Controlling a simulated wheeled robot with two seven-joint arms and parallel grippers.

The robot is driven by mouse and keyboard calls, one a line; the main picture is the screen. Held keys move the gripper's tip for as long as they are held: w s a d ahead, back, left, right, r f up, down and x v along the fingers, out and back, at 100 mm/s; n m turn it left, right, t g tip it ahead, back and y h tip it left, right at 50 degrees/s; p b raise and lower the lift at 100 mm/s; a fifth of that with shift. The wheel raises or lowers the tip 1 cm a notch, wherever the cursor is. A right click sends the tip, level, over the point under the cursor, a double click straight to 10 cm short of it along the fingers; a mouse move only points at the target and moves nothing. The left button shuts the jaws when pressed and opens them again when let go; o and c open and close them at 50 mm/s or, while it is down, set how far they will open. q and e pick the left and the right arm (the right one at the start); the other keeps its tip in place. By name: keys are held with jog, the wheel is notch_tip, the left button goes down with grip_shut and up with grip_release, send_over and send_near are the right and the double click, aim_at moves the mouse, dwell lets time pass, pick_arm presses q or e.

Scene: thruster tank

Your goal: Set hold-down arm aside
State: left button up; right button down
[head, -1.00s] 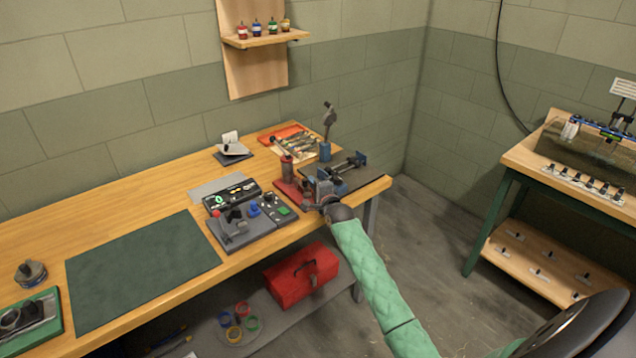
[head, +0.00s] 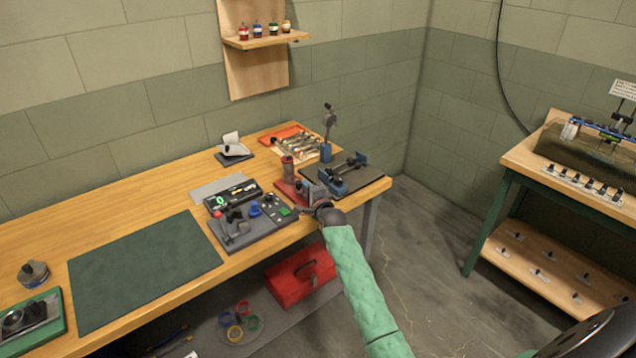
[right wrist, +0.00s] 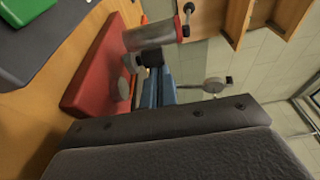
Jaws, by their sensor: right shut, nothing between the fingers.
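My right gripper (head: 314,193) is shut and empty. It is at the front edge of the bench, close to the red base (head: 288,192) and the blue clamp fixture (head: 333,183) on the dark mat. In the right wrist view, a dark part of my gripper fills the lower picture, with the red base (right wrist: 97,72) and a blue piece (right wrist: 150,92) beyond it. I cannot tell for sure which piece is the hold-down arm; a dark bar (head: 350,164) lies at the blue fixture. My left gripper is not in view.
A grey panel (head: 236,240) with a red knob and a black display box (head: 232,197) are left of my gripper. A blue-based stand (head: 326,150) and an orange tool tray (head: 290,134) are behind. The green mat (head: 140,270) is bare.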

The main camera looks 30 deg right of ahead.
jog(key=shift+a, duration=0.6)
jog(key=shift+w+a, duration=0.15)
jog(key=shift+a, duration=0.45)
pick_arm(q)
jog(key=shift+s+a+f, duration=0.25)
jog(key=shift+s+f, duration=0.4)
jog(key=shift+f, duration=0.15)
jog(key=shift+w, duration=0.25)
pick_arm(e)
jog(key=shift+a, duration=0.1)
